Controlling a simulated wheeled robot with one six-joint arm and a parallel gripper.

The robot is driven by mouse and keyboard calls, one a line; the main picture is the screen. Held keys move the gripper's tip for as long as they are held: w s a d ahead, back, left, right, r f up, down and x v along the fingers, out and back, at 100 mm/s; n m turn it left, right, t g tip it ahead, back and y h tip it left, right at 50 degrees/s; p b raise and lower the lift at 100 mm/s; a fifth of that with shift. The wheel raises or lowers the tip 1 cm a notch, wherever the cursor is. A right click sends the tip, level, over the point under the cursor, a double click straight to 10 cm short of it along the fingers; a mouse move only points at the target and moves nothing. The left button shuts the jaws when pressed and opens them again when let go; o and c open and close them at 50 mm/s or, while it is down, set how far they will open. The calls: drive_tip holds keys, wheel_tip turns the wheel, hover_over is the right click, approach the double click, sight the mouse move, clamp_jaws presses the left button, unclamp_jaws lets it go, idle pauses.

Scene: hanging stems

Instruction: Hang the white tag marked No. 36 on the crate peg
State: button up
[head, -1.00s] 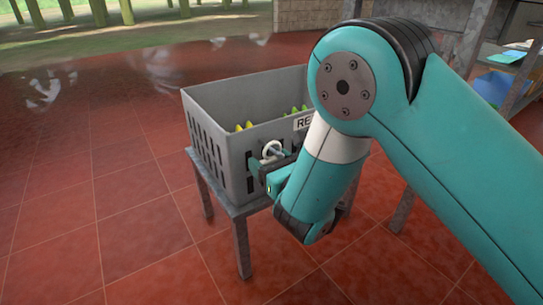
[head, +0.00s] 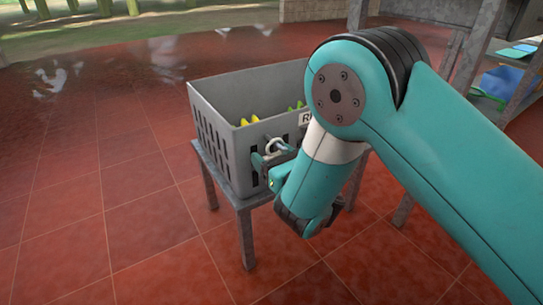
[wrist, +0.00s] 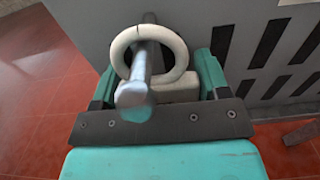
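The white tag (wrist: 180,90) shows in the wrist view with its ring (wrist: 180,48) at the top. The ring is around the metal crate peg (wrist: 137,98), whose rounded end points toward the wrist camera. My gripper (wrist: 157,84) has one finger on each side of the tag body and appears shut on it. The head view also shows the ring (head: 268,147) at the front wall of the grey crate (head: 222,150), beside my gripper. The number on the tag cannot be read, and the peg hides part of the tag body.
The crate stands on a small metal table (head: 243,203) and holds yellow and green things. A partly covered label (head: 304,119) is on its front wall. A metal rack (head: 475,55) stands at the right. The red tiled floor is clear at the left.

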drive_tip(key=o, duration=0.4)
